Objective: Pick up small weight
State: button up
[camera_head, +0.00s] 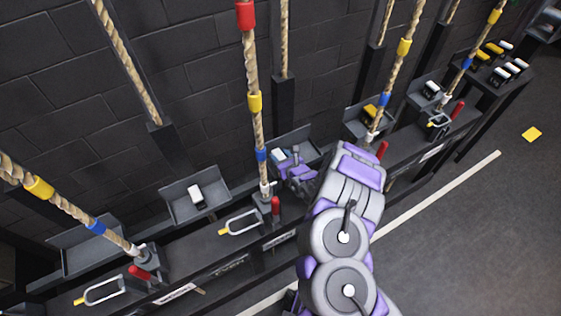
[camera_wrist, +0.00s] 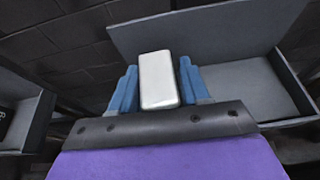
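The small weight is a white block (camera_wrist: 158,80) with rounded edges. In the wrist view it lies between the two blue fingers of my gripper (camera_wrist: 160,82), with a fingertip against each side. In the head view my gripper (camera_head: 284,163) reaches into a grey tray (camera_head: 300,138) by the wall, behind a rope, and the block there is mostly hidden by my arm and gripper. I cannot tell whether the block is clear of the tray floor. The tray's bare right part (camera_wrist: 245,90) shows in the wrist view.
Another tray (camera_head: 178,203) to the left holds a white-topped block (camera_head: 196,196). Further right, a tray holds a yellow-topped block (camera_head: 370,112). Ropes with coloured bands, such as the near one (camera_head: 255,130), rise along the bench. Open floor (camera_head: 470,230) lies at the right.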

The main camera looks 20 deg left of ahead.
jog(key=shift+a+f, duration=0.25)
jog(key=shift+a, duration=0.45)
jog(key=c, duration=0.4)
jog(key=shift+d+f, duration=0.1)
jog(key=c, duration=0.3)
jog(key=shift+d, duration=0.35)
grip_shut()
jog(key=shift+a+r, duration=0.2)
jog(key=shift+r, duration=0.05)
